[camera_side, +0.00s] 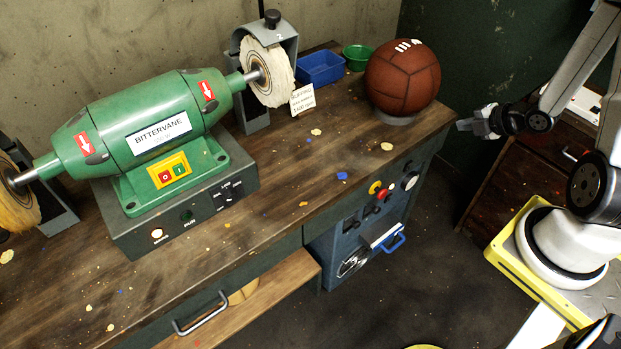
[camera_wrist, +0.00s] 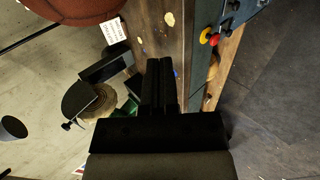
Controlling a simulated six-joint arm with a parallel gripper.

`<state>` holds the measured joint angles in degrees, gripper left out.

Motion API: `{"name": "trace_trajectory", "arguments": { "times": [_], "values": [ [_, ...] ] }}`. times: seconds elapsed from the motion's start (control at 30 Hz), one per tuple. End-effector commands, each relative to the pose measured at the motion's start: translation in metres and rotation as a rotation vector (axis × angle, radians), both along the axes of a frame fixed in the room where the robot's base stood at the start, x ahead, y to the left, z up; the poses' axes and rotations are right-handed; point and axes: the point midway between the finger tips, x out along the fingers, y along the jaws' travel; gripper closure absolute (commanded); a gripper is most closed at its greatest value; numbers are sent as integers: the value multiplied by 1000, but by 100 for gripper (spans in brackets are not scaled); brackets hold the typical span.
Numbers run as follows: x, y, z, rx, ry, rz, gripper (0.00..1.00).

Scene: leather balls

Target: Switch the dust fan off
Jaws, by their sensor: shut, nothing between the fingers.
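A blue cabinet (camera_side: 325,245) under the bench's right end carries a control panel. On it are a yellow-and-red button (camera_side: 375,187), a red knob (camera_side: 384,195), black knobs (camera_side: 350,224) and a white-rimmed dial (camera_side: 410,180). The yellow-and-red controls also show at the top right of the wrist view (camera_wrist: 209,38). I cannot read which control belongs to the dust fan. My gripper (camera_side: 464,125) is shut and empty, beyond the bench's right end, right of and above the panel, touching nothing. Its dark fingers (camera_wrist: 160,72) point up in the wrist view.
A green buffing machine (camera_side: 150,130) with a red-and-yellow switch (camera_side: 170,170) stands on the wooden bench (camera_side: 270,200). A brown leather ball (camera_side: 402,78) sits at the bench's right end, near my gripper. A blue tray (camera_side: 320,68) and green bowl (camera_side: 357,57) lie behind. An open drawer (camera_side: 250,310) juts out in front.

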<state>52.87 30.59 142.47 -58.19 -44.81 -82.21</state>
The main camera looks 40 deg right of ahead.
Motion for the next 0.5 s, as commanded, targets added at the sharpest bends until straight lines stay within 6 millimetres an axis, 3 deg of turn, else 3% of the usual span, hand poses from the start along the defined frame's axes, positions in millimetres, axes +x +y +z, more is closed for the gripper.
{"name": "trace_trajectory", "arguments": {
  "times": [0.5],
  "values": [
    [0, 1, -79, 4, 2, 0, 100]
  ]
}}
